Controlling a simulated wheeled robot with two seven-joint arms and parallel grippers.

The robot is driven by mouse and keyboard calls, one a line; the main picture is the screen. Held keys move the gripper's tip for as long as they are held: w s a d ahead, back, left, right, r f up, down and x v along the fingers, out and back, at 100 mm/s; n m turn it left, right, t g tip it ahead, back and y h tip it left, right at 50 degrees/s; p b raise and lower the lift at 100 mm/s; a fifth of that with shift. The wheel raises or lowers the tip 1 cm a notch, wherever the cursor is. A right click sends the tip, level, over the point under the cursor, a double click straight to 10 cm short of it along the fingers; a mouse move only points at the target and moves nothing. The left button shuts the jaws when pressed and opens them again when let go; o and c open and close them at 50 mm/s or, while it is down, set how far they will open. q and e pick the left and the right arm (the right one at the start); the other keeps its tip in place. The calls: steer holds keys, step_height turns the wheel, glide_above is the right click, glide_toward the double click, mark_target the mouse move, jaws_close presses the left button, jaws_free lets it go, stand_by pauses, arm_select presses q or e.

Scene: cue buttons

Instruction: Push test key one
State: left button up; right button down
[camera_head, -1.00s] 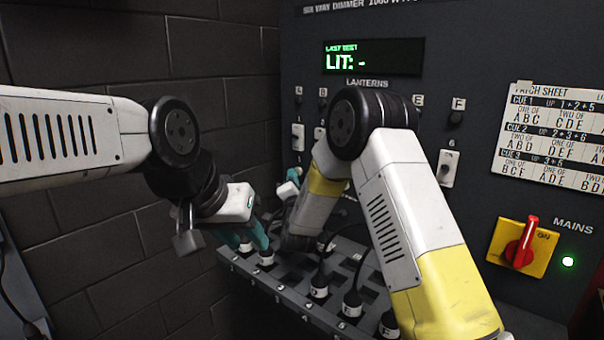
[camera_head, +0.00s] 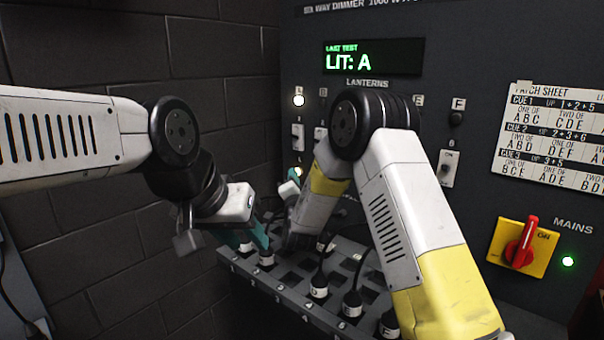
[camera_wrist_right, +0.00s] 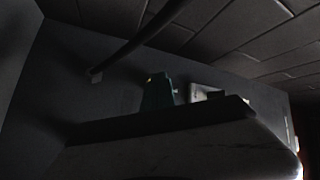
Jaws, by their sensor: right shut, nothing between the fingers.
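Test key one is not clearly visible; a small bright spot (camera_head: 298,172) shows below the leftmost switch (camera_head: 297,137), beside my right gripper (camera_head: 291,186). That gripper is shut and empty, close to the panel, and mostly hidden behind my right forearm. In the right wrist view a teal fingertip (camera_wrist_right: 158,92) shows near the dark panel; contact cannot be told. The display (camera_head: 373,57) reads "LIT: A". Lantern A (camera_head: 298,100) glows white. My left gripper (camera_head: 250,238) is over the left end of the patch tray, close to a plug (camera_head: 266,257); its grip is unclear.
The sloped patch tray (camera_head: 262,284) holds several dark plugs with cables. The patch sheet (camera_head: 550,135) is at the right. The red mains switch (camera_head: 525,242) sits on a yellow plate, with a green light (camera_head: 568,262) beside it. A brick wall (camera_head: 75,225) stands at the left.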

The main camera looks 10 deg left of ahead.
steer(key=shift+s+a, duration=0.25)
steer(key=shift+s, duration=0.25)
steer(key=s+a, duration=0.3)
steer(key=s, duration=0.2)
steer(key=shift+a, duration=0.2)
steer(key=shift+d+r, duration=0.1)
